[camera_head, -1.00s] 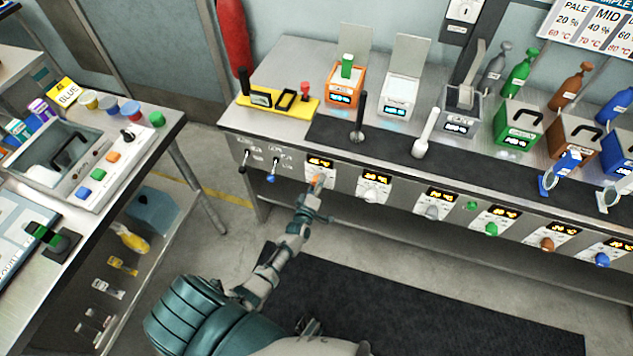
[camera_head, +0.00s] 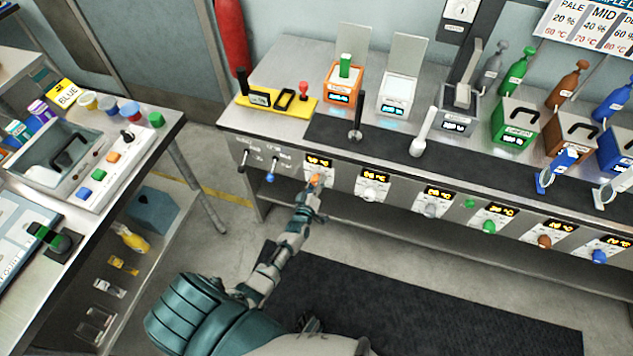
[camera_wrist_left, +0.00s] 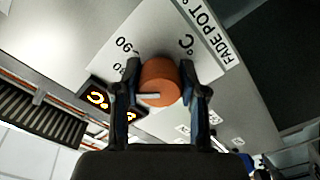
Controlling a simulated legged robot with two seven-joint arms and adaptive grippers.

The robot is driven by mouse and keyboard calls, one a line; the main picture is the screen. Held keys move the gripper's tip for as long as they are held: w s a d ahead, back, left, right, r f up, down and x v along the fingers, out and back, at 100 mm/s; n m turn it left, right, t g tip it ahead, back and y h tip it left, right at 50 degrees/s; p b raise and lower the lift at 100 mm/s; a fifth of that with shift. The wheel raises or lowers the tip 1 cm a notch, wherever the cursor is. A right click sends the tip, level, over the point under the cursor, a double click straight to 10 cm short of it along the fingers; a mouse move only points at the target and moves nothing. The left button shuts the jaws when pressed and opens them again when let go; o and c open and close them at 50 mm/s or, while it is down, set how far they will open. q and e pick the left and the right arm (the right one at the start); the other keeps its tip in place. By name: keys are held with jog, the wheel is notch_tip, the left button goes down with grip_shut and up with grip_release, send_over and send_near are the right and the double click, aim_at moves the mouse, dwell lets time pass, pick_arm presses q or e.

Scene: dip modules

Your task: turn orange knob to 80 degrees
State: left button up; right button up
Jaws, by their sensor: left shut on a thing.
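The orange knob (camera_head: 316,180) is on the front panel of the long bench, below a small lit display (camera_head: 319,163). The orange knob fills the middle of the left wrist view (camera_wrist_left: 160,82), with a white pointer mark on its face. My left gripper (camera_head: 314,190) is shut on it, one finger on each side. The wrist view shows the left gripper's fingers (camera_wrist_left: 160,90) touching or very close to the knob's sides. The scale print around the knob includes a "90" and a "°C"; the lit digits are partly hidden by a finger. My right gripper is not in view.
A white knob (camera_head: 371,193) and several other coloured knobs line the panel to the right. Two small levers (camera_head: 242,164) are to the left. A side table (camera_head: 165,140) stands at left, with open floor between it and the bench.

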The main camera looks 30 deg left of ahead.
pick_arm(q)
jog(key=o, duration=1)
jog(key=shift+s+d+f, duration=0.15)
jog(key=shift+d+f, duration=0.1)
jog(key=shift+f, duration=0.3)
jog(key=shift+o, duration=0.7)
jog(key=shift+r, duration=0.1)
jog(key=shift+a+r, duration=0.1)
jog(key=shift+r, duration=0.05)
jog(key=v, duration=1.1)
jog(key=shift+s, duration=0.35)
